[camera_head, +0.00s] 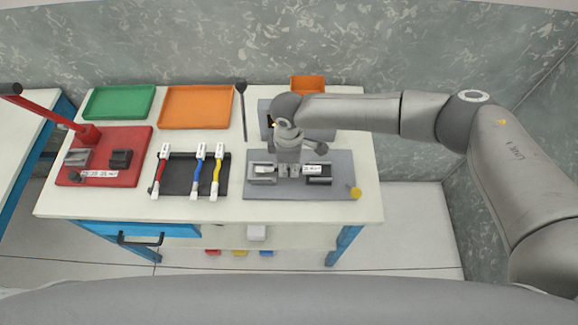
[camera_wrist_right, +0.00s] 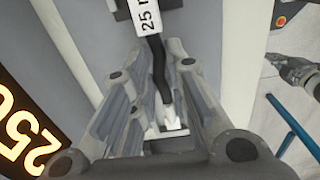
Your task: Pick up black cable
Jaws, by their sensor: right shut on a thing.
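The black cable (camera_wrist_right: 157,70) runs between the fingers of my right gripper (camera_wrist_right: 170,100) in the right wrist view. It carries a white label (camera_wrist_right: 148,18) reading "25 m…", partly cut off, and has a pale metal end lower down. In the head view my right gripper (camera_head: 287,172) points down over the grey fixture plate (camera_head: 334,191), shut on the cable. The label (camera_head: 312,169) shows right of the fingers. The gripped stretch is mostly hidden there. A grey gripper-like part (camera_wrist_right: 298,74), probably my left gripper, is at the wrist view's right edge; its jaw state is unclear.
A red plate (camera_head: 125,140) holds a lever press. Green (camera_head: 119,102) and orange (camera_head: 197,107) trays stand behind. A lit display (camera_wrist_right: 25,125) is close beside the gripper.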

